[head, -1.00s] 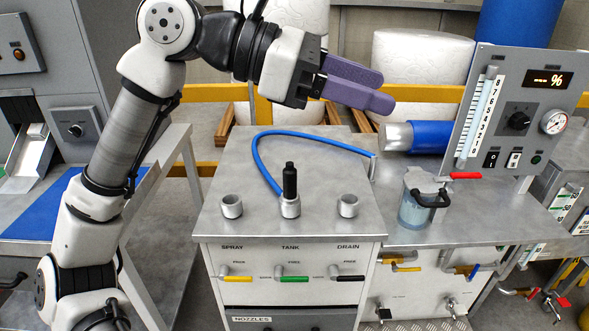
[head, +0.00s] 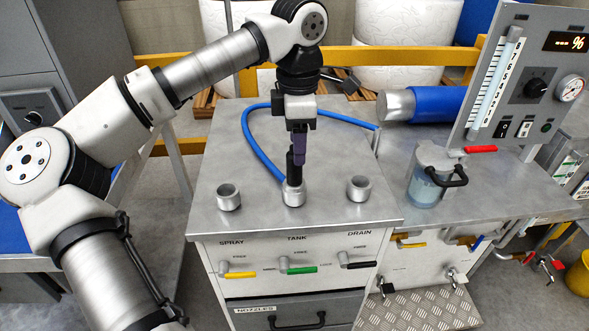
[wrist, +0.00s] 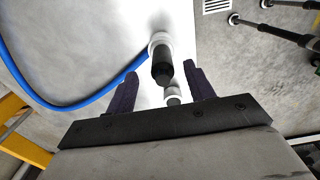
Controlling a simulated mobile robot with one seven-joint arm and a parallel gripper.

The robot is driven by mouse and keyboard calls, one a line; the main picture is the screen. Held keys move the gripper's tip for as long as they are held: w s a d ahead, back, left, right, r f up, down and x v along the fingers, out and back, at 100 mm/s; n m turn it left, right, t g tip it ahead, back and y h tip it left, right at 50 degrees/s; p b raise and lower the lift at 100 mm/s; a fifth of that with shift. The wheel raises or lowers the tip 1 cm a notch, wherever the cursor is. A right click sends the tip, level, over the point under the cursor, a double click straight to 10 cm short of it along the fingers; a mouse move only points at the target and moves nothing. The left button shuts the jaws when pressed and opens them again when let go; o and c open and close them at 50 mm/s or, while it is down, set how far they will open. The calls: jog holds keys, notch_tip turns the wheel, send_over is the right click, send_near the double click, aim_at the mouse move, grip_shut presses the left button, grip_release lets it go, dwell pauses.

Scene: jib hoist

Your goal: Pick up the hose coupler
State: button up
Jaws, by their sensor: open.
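The hose coupler is a black upright cylinder (head: 291,170) standing in the middle metal socket (head: 293,196) on the grey bench top, above the TANK label. The blue hose (head: 258,150) runs up to it from behind. My gripper (head: 299,150) points down directly over the coupler, its purple fingers partly overlapping the coupler's top in the head view. In the wrist view, the coupler (wrist: 162,68) shows between the two spread fingers of my gripper (wrist: 160,80), with space on both sides. No contact is visible. The open fingers hold nothing.
Empty metal sockets stand left (head: 229,198) and right (head: 358,189) of the coupler. Further right are a clear jar with a black handle (head: 430,175), a blue cylinder (head: 437,103) and a gauge panel (head: 520,90). The bench front below has coloured valve levers.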

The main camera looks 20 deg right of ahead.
aim_at(295, 169)
jog(key=shift+a+f+p, duration=0.15)
jog(key=shift+f+p, duration=0.3)
jog(key=shift+f, duration=1.3)
jog(key=shift+a+f+p, duration=0.15)
jog(key=shift+f+p, duration=0.25)
jog(key=shift+f, duration=1.3)
jog(key=c, duration=1.1)
